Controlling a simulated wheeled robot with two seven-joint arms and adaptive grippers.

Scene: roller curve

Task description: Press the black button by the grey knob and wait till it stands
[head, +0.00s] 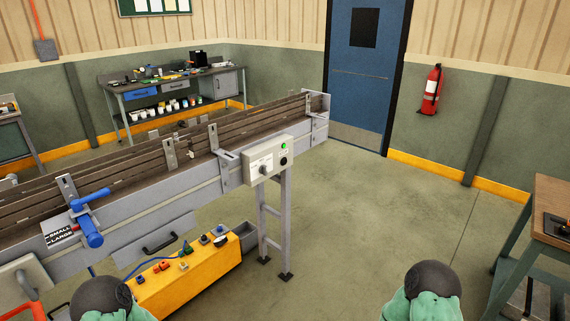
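A light grey control box (255,161) is fixed to the near side of the roller conveyor (180,189), close to the middle of the head view. On its right part a small black button (284,161) sits below a bright green round light or button (284,146). A grey knob (264,170) is on the box's left part, beside the black button. Parts of both my arms show at the bottom edge, left and right. Neither gripper is in view, and nothing touches the box.
A blue handle (92,226) sticks out at the conveyor's left. A wooden-topped table (553,195) is at the right edge. The floor right of the conveyor leg is clear, towards the blue door (365,100).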

